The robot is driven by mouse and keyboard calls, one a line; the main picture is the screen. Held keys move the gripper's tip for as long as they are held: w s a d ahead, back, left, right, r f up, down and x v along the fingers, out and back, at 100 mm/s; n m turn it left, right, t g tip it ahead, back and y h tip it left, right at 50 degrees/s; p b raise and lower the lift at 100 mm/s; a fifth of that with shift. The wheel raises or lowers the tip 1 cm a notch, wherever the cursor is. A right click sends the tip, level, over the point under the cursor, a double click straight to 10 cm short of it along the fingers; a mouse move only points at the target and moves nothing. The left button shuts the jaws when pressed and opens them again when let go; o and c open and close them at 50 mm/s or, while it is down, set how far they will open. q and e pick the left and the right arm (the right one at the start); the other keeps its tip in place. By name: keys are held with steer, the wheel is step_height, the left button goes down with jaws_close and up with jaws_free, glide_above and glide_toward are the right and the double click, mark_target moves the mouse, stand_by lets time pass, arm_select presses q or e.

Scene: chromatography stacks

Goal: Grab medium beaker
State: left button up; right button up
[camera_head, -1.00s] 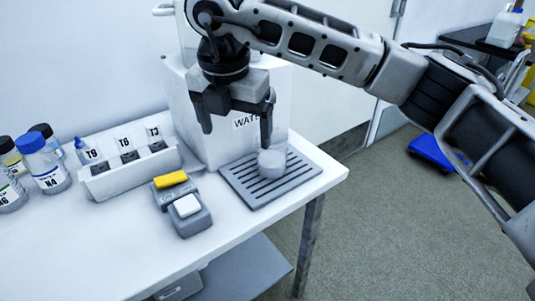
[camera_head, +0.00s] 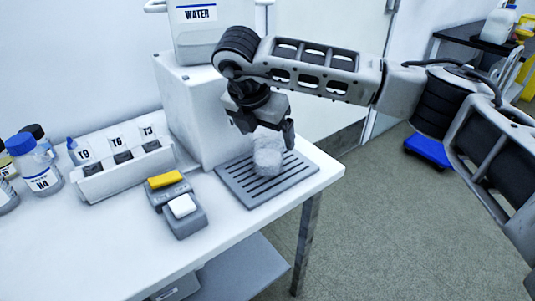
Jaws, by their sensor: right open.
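The beaker (camera_head: 267,158) is a pale, translucent cylinder standing upright on the slotted drip tray (camera_head: 236,185) of the water dispenser. My right gripper (camera_head: 263,137) points down from above with its fingers apart around the beaker's upper part. The fingers are open, and I cannot tell whether either touches the glass. Part of the beaker's top is hidden by the gripper. My left gripper is not in view.
The dispenser's white body (camera_head: 195,115) with a WATER tank (camera_head: 196,40) stands behind. A white rack (camera_head: 98,188) with labelled slots and several bottles (camera_head: 36,165) stand further left. The table's front is clear.

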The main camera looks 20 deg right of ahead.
steer(key=x, duration=0.4)
steer(key=shift+w+a+f, duration=0.1)
steer(key=shift+a+f, duration=0.05)
steer(key=c, duration=1.2)
steer(key=shift+c, duration=0.4)
